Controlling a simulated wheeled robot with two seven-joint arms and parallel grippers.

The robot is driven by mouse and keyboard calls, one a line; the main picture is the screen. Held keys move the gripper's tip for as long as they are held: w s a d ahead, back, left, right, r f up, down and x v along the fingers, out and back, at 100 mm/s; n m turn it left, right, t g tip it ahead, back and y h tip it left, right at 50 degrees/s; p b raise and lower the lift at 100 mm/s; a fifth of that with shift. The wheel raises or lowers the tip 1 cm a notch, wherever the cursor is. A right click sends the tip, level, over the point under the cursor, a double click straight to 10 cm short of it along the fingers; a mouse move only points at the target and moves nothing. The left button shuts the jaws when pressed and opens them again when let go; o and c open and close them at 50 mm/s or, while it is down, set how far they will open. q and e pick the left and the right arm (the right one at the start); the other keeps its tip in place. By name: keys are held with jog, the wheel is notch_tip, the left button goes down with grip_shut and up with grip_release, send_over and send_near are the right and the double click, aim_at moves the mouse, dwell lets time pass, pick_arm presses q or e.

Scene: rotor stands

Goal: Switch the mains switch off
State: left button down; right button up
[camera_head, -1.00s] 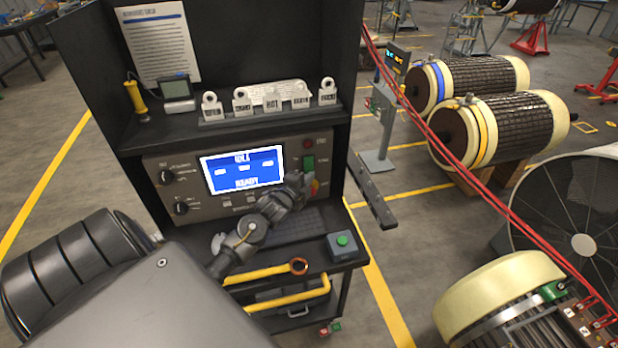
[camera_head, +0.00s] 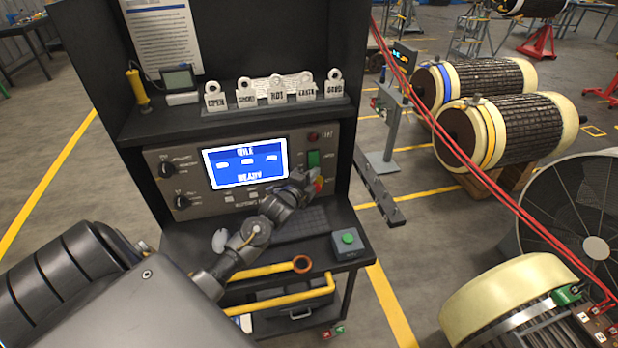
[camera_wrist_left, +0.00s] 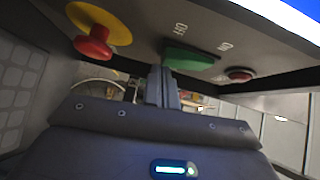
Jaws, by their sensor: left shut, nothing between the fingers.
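The mains switch (camera_head: 313,159) is a green rocker on the right of the tester's grey panel, beside the lit blue screen (camera_head: 245,163). In the left wrist view the green rocker (camera_wrist_left: 192,60) sits beside OFF and ON labels. My left gripper (camera_head: 304,176) is just below it in the head view, shut and empty. In the left wrist view the closed fingers (camera_wrist_left: 162,84) point at the rocker's OFF end, very close; whether they touch is unclear. My right gripper is not in view.
A red emergency button on a yellow plate (camera_wrist_left: 95,38) is left of the fingers in the wrist view, close by. A small red lamp or button (camera_wrist_left: 239,75) is on the other side. Red cables (camera_head: 470,170) run at right.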

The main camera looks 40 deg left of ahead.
pick_arm(q)
jog(key=shift+w+a+f+m+t+b, duration=0.15)
jog(key=shift+f+m+t+b, duration=0.25)
jog(key=shift+b, duration=0.8)
jog(key=shift+w+a+f+m+t+b, duration=0.1)
jog(key=shift+f+m+t+b, duration=0.3)
jog(key=shift+b, duration=0.75)
jog(key=shift+r, duration=0.3)
jog(key=s+d+f+b, duration=0.1)
jog(key=s+d, duration=0.1)
jog(key=s, duration=0.4)
jog(key=s+d+f+b, duration=0.1)
jog(key=s+d, duration=0.1)
jog(key=s, duration=0.4)
jog(key=shift+s+f, duration=0.2)
jog(key=shift+f, duration=0.05)
jog(key=shift+w, duration=0.1)
